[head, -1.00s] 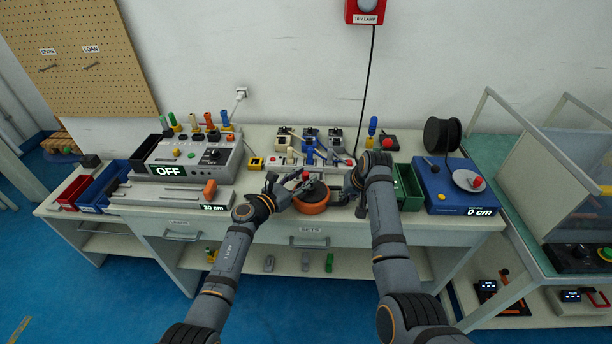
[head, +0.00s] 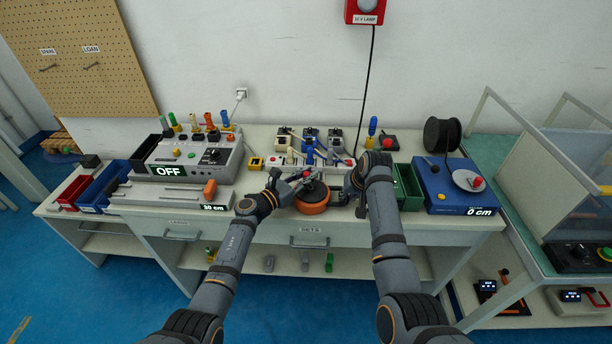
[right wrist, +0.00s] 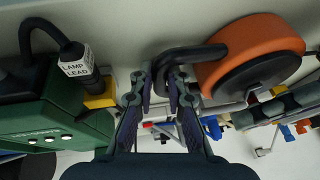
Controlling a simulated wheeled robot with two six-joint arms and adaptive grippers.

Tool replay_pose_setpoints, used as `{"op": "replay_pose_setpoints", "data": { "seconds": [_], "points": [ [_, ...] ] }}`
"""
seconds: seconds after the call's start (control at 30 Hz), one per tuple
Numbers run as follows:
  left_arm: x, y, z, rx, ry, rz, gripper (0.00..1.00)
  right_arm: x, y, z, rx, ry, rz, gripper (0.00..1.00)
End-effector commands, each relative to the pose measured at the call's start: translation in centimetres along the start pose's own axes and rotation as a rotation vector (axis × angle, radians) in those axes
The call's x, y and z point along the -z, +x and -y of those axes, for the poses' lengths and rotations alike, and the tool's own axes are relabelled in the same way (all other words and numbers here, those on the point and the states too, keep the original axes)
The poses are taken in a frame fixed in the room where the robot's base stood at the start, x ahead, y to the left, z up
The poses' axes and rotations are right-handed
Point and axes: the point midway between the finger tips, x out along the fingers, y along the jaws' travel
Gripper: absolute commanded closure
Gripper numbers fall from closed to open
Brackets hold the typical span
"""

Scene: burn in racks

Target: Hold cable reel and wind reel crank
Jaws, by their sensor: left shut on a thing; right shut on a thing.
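The cable reel (head: 313,208) is a round orange drum with a black top, lying flat near the bench's front edge. A red piece shows above it between the fingers of my left gripper (head: 291,186), which is shut on the reel crank; its fingers hide most of the crank. My right gripper (head: 348,193) is to the right of the reel. In the right wrist view the reel (right wrist: 255,55) has a bent black handle (right wrist: 205,52), and my right gripper (right wrist: 165,78) is shut on that handle.
A green box (head: 408,187) and a blue unit (head: 450,188) reading 0 cm stand to the right. A grey supply (head: 195,155) reading OFF is to the left. A board with switches (head: 310,155) stands behind the reel. A black lead (right wrist: 55,32) is nearby.

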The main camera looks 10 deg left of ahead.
Motion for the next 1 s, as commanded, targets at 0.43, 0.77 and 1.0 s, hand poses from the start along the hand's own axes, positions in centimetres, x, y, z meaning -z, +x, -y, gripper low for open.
{"op": "replay_pose_setpoints", "data": {
  "seconds": [0.43,0.77,1.0],
  "points": [
    [-0.02,0.62,0.34,0.228,-0.001,0.003,1.0,0.02,-0.02,0.13,0.003,-0.001,0.0,1.0],
    [-0.04,0.63,0.34,0.226,-0.001,0.003,0.66,0.02,-0.02,0.11,0.003,0.0,-0.001,1.0],
    [-0.06,0.64,0.33,0.225,0.0,0.003,0.57,0.03,-0.02,0.1,0.002,0.0,-0.001,1.0]
  ]
}}
